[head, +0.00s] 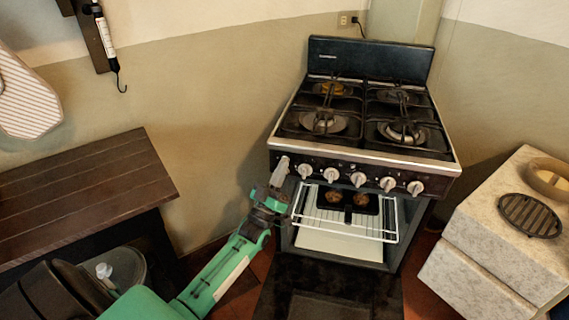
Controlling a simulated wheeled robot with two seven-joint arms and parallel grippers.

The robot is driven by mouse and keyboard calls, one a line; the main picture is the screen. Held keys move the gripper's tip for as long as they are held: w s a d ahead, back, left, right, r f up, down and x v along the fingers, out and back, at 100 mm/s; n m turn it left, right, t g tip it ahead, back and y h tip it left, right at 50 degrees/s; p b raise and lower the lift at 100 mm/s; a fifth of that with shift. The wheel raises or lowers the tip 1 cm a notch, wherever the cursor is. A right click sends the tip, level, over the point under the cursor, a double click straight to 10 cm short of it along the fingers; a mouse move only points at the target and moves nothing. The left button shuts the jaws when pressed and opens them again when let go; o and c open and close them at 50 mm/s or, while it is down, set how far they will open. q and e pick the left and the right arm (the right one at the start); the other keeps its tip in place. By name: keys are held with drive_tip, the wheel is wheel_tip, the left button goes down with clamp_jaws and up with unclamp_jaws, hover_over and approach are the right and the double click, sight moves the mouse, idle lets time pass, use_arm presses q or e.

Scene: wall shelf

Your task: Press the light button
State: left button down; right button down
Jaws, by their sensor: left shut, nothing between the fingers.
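A stove (366,110) stands against the back wall, with a row of several white knobs along its dark front panel (345,172). My left arm reaches in from the lower left. My left gripper (281,168) is shut and empty, with its tip at the left end of the knob panel. It covers that end of the panel, and I cannot tell whether it touches it. I cannot make out a light button; that end is hidden behind the gripper. My right gripper is out of view.
The oven below the panel is open, with a white wire rack (345,222) and a dark tin (348,203) inside. Its dark door (330,295) is lowered in front. A wooden-topped table (85,185) is at left, a stone counter (500,230) at right.

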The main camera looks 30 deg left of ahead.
use_arm(q)
drive_tip(key=shift+w+r, duration=0.1)
idle(0.3)
drive_tip(key=shift+s+d, duration=0.1)
drive_tip(key=shift+s, duration=0.25)
drive_tip(key=s+d+p, duration=0.2)
drive_tip(key=s+p, duration=0.1)
drive_tip(key=s, duration=0.2)
drive_tip(key=shift+s, duration=0.35)
idle(0.6)
